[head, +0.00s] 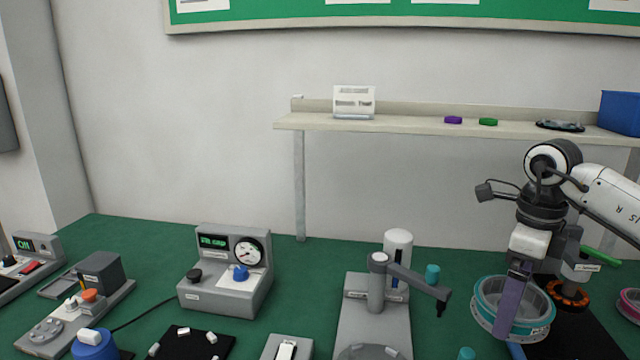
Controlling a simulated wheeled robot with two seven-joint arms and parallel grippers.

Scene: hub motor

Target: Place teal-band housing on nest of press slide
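The teal-band housing (484,308) is a round, open, bowl-like ring with a teal band, at the lower right of the head view. My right gripper (513,300) comes down over it and appears shut on its near wall; a purple-grey finger covers part of that wall. The housing looks raised above the bench, slightly tilted. I cannot tell for certain which fixture is the press slide. A grey station (375,315) with a column, a swing arm and a round disc at its front edge stands left of the housing. A green-handled fixture (580,265) stands behind my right gripper, partly hidden. My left gripper is out of view.
An orange-and-black ring (570,294) sits behind the housing, and a pink-banded part (630,303) at the right edge. A gauge box (228,275) stands left of centre. A shelf (420,124) runs along the wall. Green bench (308,275) is free between gauge box and grey station.

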